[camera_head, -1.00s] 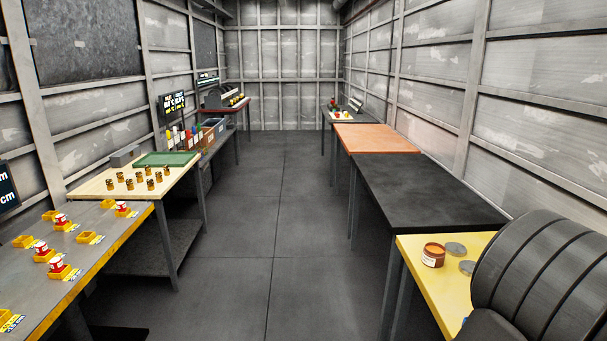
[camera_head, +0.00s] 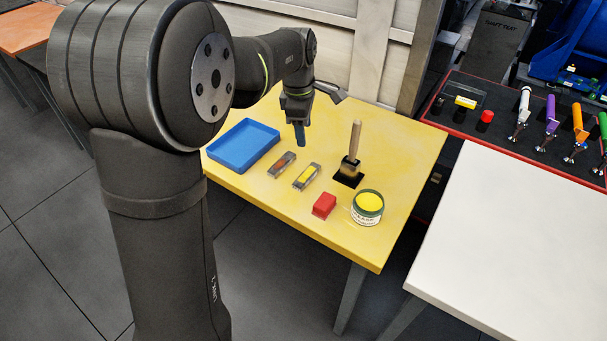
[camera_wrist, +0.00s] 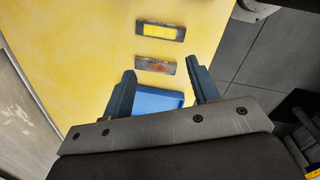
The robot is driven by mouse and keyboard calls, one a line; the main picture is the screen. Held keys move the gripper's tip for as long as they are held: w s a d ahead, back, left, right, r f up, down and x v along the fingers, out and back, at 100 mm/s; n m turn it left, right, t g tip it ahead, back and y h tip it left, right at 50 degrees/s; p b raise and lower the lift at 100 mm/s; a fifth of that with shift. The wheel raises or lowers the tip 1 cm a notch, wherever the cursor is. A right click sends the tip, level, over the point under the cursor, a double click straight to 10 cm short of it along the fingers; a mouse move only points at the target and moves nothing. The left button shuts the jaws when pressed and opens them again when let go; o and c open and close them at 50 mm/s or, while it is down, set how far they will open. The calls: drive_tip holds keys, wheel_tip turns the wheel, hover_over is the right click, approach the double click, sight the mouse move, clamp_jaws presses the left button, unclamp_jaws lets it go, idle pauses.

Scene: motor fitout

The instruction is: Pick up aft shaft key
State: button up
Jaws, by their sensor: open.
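Two small grey key-like pieces or holders lie side by side on the yellow table (camera_head: 235,181). One has an orange-red middle (camera_head: 282,164) and the other a yellow middle (camera_head: 307,176). I cannot read a label telling which is the aft shaft key. In the wrist view the orange-red one (camera_wrist: 155,65) lies just beyond my fingertips and the yellow one (camera_wrist: 160,32) farther off. My gripper (camera_head: 300,142) is open and empty above the table, behind the orange-red piece. Its two blue fingers (camera_wrist: 164,78) stand apart in the wrist view.
A blue tray (camera_head: 243,163) lies left of the pieces, and shows between my fingers in the wrist view (camera_wrist: 158,101). A wooden-handled brush (camera_head: 355,140), a red block (camera_head: 324,205) and a yellow-topped tin (camera_head: 367,203) stand to the right. A white table (camera_head: 520,240) is beyond.

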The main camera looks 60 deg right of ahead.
drive_tip(key=a+n+h, duration=0.2)
drive_tip(key=a+n, duration=0.3)
drive_tip(key=n, duration=0.5)
drive_tip(key=n+h, duration=0.1)
drive_tip(key=n, duration=0.2)
approach(306, 175)
drive_tip(key=x, duration=0.3)
drive_tip(key=shift+s+a, duration=0.1)
drive_tip(key=shift+a, duration=0.2)
drive_tip(key=shift+d+x, duration=0.15)
drive_tip(key=shift+x, duration=1.25)
drive_tip(key=shift+d+x, duration=0.1)
drive_tip(key=shift+x, duration=1.25)
drive_tip(key=shift+r, duration=0.1)
drive_tip(key=shift+c, duration=0.2)
clamp_jaws()
